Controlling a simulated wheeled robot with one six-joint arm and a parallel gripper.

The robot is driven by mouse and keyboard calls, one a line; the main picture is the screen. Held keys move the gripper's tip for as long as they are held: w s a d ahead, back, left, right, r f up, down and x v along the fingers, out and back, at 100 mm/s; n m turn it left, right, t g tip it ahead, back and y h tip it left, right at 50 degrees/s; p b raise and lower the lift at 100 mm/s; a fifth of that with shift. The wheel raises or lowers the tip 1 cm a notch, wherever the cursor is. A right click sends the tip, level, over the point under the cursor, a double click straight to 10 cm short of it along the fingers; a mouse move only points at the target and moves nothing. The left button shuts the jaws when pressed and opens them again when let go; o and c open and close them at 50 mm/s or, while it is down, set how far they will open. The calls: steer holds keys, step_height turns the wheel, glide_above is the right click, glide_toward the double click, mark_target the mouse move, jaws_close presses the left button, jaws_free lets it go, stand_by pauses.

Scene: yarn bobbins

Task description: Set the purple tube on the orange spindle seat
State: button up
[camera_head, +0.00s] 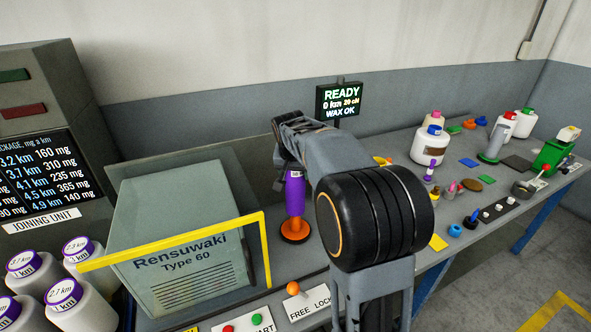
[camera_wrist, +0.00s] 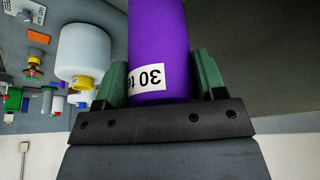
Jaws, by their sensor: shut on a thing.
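The purple tube (camera_head: 295,192) is upright at the middle of the head view, directly above the orange spindle seat (camera_head: 295,236). Its lower end meets the top of the orange part in the picture; I cannot tell whether it rests on it or hangs just above. My gripper (camera_head: 292,168) is shut on the tube's upper part, partly hidden behind my arm. In the wrist view the purple tube (camera_wrist: 160,40), with a white label, stands between the two green fingers of my gripper (camera_wrist: 160,80). The orange seat is not seen there.
A grey machine box (camera_head: 175,225) with a yellow bar (camera_head: 180,240) stands close on the left. White bobbins (camera_head: 80,305) stand at the lower left. A display reading READY (camera_head: 339,100) is behind. Bottles, tubes and small items crowd the bench (camera_head: 470,235) on the right.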

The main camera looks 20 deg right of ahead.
mark_target(295, 194)
steer(key=p, duration=0.2)
steer(key=shift+r+p, duration=0.25)
steer(key=shift+p, duration=0.15)
steer(key=shift+f+p, duration=0.35)
steer(key=shift+p, duration=0.65)
steer(key=shift+f, duration=0.1)
steer(key=shift+f, duration=0.2)
steer(key=shift+f+b, duration=3.35)
steer(key=shift+f, duration=0.6)
steer(key=o, duration=1.2)
steer(key=shift+r, duration=0.1)
steer(key=v, duration=1.3)
steer(key=shift+s+r+b, duration=0.15)
steer(key=shift+r+b, duration=0.15)
steer(key=shift+b, duration=0.05)
